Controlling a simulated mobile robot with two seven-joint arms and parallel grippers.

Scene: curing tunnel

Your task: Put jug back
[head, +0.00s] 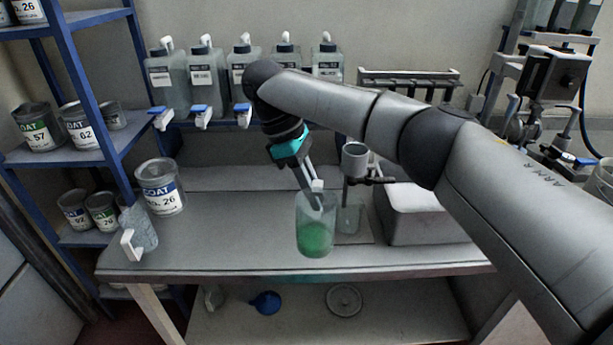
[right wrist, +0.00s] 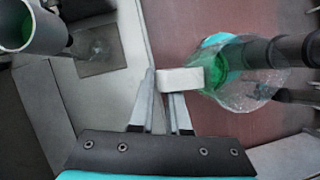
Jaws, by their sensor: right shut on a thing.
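My right gripper (head: 313,192) is shut on the white handle (right wrist: 181,80) of a clear jug (head: 315,225) with green liquid in its lower part. The jug is held about upright near the front part of the bench, and it also shows in the right wrist view (right wrist: 238,78). A second clear jug (head: 143,228) with a white handle is at the left end of the bench, empty as far as I can see. My left gripper is not in view.
A metal cup (head: 354,158) on a stand is just right of the held jug, with green inside it in the wrist view (right wrist: 14,28). A clear beaker (head: 349,217) is below it. A paint can (head: 161,187) stands left. The bench (head: 235,235) between is clear.

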